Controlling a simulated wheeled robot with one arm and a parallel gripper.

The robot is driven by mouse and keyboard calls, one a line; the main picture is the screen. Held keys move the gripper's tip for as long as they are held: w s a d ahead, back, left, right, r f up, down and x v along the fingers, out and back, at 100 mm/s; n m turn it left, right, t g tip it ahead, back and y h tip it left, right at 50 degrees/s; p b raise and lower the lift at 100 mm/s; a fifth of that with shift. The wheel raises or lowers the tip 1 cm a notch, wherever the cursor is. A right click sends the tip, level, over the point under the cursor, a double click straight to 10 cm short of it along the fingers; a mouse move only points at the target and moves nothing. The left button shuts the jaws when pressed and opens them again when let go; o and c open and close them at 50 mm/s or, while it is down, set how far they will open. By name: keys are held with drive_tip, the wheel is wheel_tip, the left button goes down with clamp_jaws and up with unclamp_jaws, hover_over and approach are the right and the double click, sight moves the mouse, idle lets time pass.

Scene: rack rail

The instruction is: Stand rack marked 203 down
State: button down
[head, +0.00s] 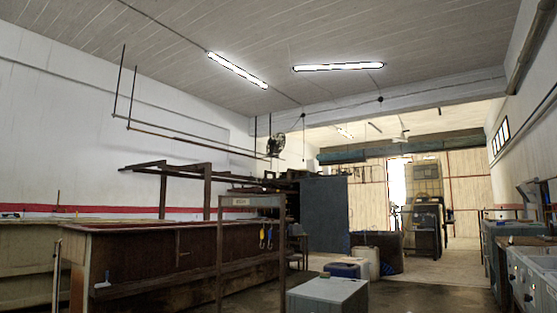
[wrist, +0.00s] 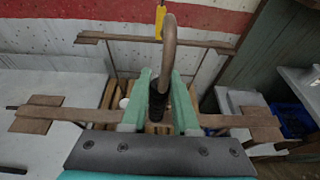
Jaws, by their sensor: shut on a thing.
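In the wrist view, my gripper (wrist: 163,85) has two green fingers, closed around a dark upright stem (wrist: 158,105). Below is a brown wooden rack (wrist: 65,114) with arms ending in flat plates on both sides and a long bar (wrist: 110,38) farther off. The stem and hook appear to belong to this rack. No number 203 is readable on it. Whether the rack's underside touches anything is hidden. My gripper does not show in the head view.
A blue bin (wrist: 290,122) and pale surfaces lie right. In the head view, a brown frame (head: 224,245) stands before a long dark tank (head: 140,265); a grey box (head: 327,293) is on the floor. Open floor lies to its right.

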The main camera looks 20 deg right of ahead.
unclamp_jaws()
idle(0.6)
idle(0.3)
drive_tip(key=shift+w+a, duration=0.1)
idle(0.4)
drive_tip(key=w+a+b, duration=0.1)
drive_tip(key=w+a, duration=0.6)
drive_tip(key=w, duration=0.2)
drive_tip(key=shift+w+r, duration=0.2)
drive_tip(key=shift+w, duration=0.1)
idle(1.4)
drive_tip(key=shift+s, duration=0.3)
